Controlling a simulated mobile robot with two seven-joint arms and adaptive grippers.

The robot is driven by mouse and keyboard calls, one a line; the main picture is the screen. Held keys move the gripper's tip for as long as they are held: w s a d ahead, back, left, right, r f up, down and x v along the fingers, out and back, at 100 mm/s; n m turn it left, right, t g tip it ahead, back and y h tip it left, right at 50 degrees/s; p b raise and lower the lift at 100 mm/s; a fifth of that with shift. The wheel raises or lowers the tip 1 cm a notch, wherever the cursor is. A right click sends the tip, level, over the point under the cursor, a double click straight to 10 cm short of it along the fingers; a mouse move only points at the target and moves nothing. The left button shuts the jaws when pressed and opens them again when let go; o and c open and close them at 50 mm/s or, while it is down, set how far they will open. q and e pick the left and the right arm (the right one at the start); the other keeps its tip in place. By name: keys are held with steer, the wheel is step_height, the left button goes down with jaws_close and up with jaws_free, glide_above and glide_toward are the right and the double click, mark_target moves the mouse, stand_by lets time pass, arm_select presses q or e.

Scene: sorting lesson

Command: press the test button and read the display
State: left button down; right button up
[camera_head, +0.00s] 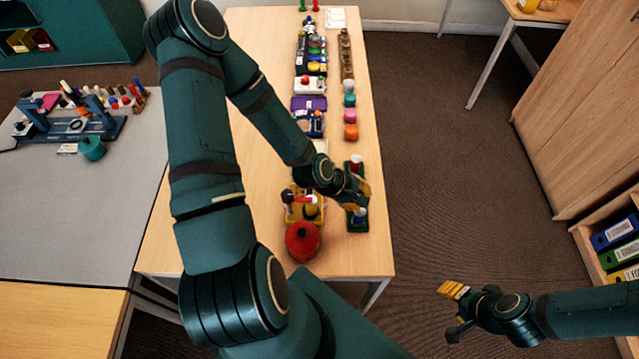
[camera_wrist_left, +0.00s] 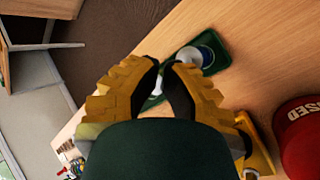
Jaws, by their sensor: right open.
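A white box with a red top (camera_head: 308,84) stands farther back. I cannot make out a test button label or a display. My right gripper (camera_head: 450,312) is open and empty, off the table.
A red round container (camera_head: 303,241) stands at the table's near end, beside a yellow device (camera_head: 293,212). Several colored pieces, such as an orange one (camera_head: 350,132), line the table (camera_head: 262,150) farther back. A grey table (camera_head: 60,220) with a blue fixture is at left.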

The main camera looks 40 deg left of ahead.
arm_select(q)
steer(key=a+r+n+t+y+p, duration=0.1)
steer(key=a+r+n, duration=0.1)
steer(key=a+n, duration=0.2)
steer(key=a+r+n+t+y, duration=0.1)
steer(key=a+r+n+t, duration=0.1)
steer(key=a, duration=0.7)
steer(key=r+n, duration=0.1)
steer(key=n, duration=0.1)
steer(key=shift+w+a+n+p, duration=0.2)
steer(key=shift+a+n+p, duration=0.1)
steer(key=shift+a+p, duration=0.1)
steer(key=shift+f, duration=0.2)
step_height(320, 180, down, 8)
steer(key=b, duration=0.8)
steer(key=shift+r, duration=0.2)
steer(key=shift+f+b, duration=0.4)
steer(key=shift+f, duration=0.05)
steer(key=shift+f, duration=0.1)
steer(key=shift+f, duration=0.3)
